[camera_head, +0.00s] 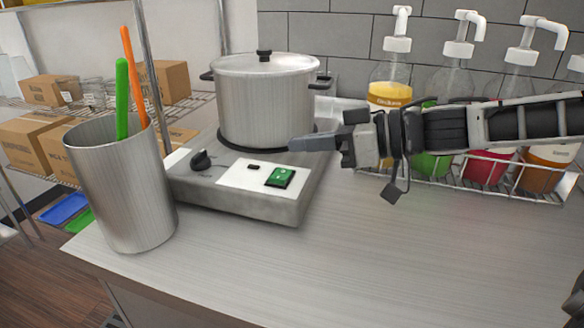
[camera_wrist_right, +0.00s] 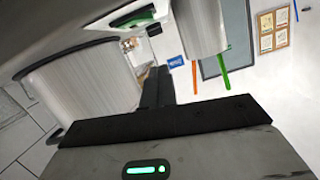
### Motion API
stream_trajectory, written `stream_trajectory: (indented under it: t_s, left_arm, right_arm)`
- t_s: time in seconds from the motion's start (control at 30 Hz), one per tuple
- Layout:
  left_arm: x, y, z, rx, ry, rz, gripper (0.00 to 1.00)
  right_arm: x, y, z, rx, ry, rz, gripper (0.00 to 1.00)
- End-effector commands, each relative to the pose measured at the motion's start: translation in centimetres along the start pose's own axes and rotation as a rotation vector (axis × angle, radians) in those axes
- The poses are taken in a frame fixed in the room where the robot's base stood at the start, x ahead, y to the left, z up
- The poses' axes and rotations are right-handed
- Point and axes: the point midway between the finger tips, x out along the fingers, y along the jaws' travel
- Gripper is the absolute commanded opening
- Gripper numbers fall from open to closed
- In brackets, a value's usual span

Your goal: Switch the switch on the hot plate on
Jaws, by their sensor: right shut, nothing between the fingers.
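The hot plate (camera_head: 245,205) is a grey box on the counter, with a black knob (camera_head: 201,160) and a white panel on its front. On the panel sit a small black piece and a green switch (camera_head: 280,177). The green switch also shows in the right wrist view (camera_wrist_right: 132,18). My right gripper (camera_head: 297,144) comes in from the right, shut and empty. Its tip appears above and slightly right of the switch in the head view, in front of the pot, apart from the switch. My left gripper is not in view.
A lidded steel pot (camera_head: 265,105) stands on the hot plate. A metal cup (camera_head: 125,190) with green and orange sticks stands at the left. Pump bottles (camera_head: 388,90) stand in a wire rack (camera_head: 475,185) at the back right. The front counter (camera_head: 350,260) is clear.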

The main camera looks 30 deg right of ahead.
Motion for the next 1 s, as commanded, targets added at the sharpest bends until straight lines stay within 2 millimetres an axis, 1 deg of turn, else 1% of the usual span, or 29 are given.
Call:
stream_trajectory:
  t_s: [0.03, 0.1, 0.27, 0.3, 0.4, 0.53, 0.67, 1.0]
  left_arm:
    - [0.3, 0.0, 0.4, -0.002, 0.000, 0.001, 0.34]
    - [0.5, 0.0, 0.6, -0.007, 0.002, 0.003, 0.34]
    - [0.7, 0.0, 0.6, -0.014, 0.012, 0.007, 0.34]
    - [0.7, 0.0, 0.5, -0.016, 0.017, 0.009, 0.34]
    - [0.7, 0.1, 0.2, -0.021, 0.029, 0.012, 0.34]
    - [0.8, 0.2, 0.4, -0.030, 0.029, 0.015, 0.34]
    - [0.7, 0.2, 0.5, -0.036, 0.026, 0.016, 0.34]
    - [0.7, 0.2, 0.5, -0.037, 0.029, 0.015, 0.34]
  right_arm:
    - [0.6, 0.1, 0.4, 0.002, -0.004, 0.000, 0.00]
    - [1.2, 0.1, 0.5, 0.001, -0.006, 0.001, 0.00]
    - [2.5, 0.1, 0.5, 0.002, -0.004, 0.000, 0.00]
    - [2.8, 0.1, 0.9, 0.006, -0.002, -0.001, 0.00]
    - [3.0, 0.0, 2.4, 0.005, 0.000, 0.000, 0.00]
    - [3.3, 0.0, 3.5, 0.004, 0.000, 0.000, 0.00]
    - [3.4, 0.0, 3.9, 0.000, 0.000, 0.000, 0.00]
    - [3.5, 0.0, 4.1, -0.010, 0.000, 0.002, 0.00]
